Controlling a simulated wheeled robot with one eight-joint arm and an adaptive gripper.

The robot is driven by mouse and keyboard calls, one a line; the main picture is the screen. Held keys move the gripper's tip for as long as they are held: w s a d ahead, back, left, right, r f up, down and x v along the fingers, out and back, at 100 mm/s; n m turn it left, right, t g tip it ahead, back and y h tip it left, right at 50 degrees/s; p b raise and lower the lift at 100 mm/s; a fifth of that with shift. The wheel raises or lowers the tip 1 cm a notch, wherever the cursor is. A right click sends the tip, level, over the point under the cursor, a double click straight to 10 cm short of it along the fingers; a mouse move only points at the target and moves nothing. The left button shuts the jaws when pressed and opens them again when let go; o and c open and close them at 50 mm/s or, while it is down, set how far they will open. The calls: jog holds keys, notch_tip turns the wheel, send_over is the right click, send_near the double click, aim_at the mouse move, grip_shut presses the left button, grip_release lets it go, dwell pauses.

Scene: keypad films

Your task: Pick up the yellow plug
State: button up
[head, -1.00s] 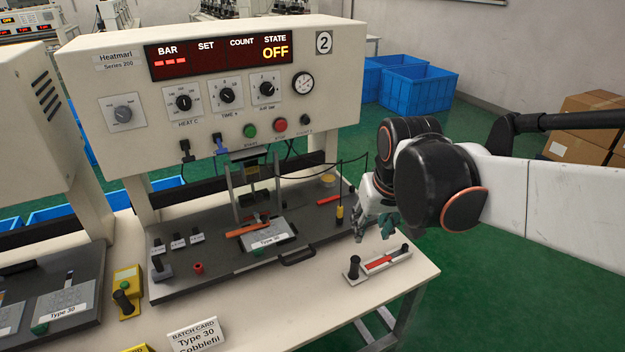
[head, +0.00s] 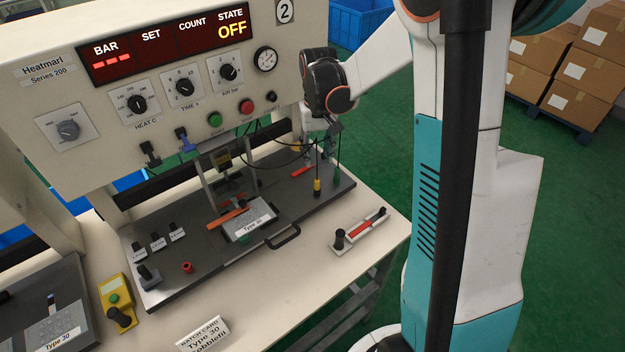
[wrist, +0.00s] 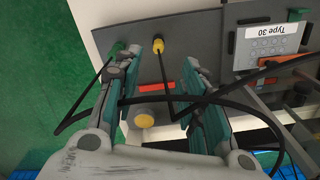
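The yellow plug (head: 317,187) stands upright at the right end of the dark press plate, with a black cable rising from its top. In the wrist view the yellow plug (wrist: 158,46) shows beyond and between my fingertips, with no contact visible. My gripper (wrist: 158,68) is open, its two teal-padded fingers wide apart; the black cable passes between them. In the head view my gripper (head: 325,148) hangs above the plate's back right part, above and behind the plug. Its fingertips are small and partly blurred there.
A green plug (head: 336,182) with its own cable stands close right of the yellow one; in the wrist view this green plug (wrist: 117,48) is near my left finger. A red strip (head: 301,171) and a Type 30 plate (head: 250,222) lie left. A slider fixture (head: 360,230) is in front.

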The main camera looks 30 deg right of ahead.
aim_at(317, 179)
notch_tip(317, 179, down, 7)
jog(key=shift+r+b, duration=0.1)
jog(key=shift+b, duration=0.6)
jog(key=f+b, duration=0.1)
jog(key=f, duration=0.4)
jog(key=shift+w+d+f+b, duration=0.15)
jog(key=shift+w+b, duration=0.05)
jog(key=shift+b, duration=0.2)
grip_shut()
